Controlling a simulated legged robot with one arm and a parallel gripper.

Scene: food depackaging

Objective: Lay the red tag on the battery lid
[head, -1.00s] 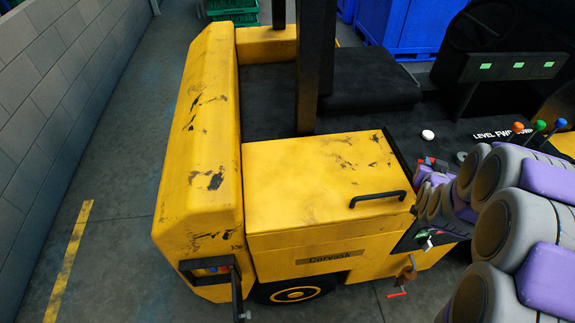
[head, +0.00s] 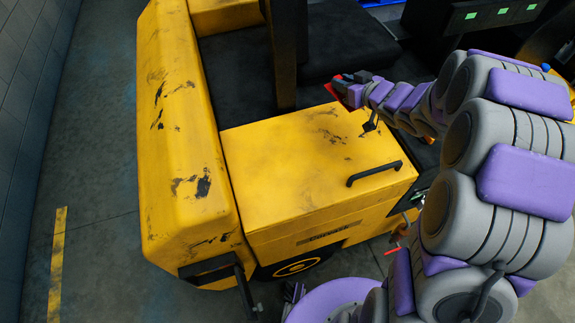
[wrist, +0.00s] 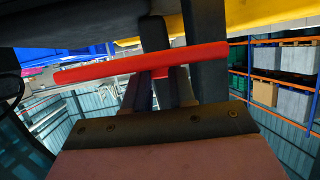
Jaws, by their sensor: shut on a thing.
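The battery lid (head: 310,165) is the flat, scuffed yellow top of the truck's box, and it is closed. A black handle (head: 374,173) stands near its right front edge. My gripper (head: 344,83) is shut on the red tag (head: 331,91), in the head view just beyond the lid's far edge. I cannot tell its height above the lid. In the wrist view the red tag (wrist: 110,64) is a long thin bar lying across my gripper (wrist: 165,80). The lid is not clearly seen there.
The black seat (head: 350,48) and a dark upright post (head: 280,55) stand behind the lid. A yellow body panel (head: 185,130) rises along its left. The lid's top is bare apart from the handle. Orange racking (wrist: 275,80) shows in the wrist view.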

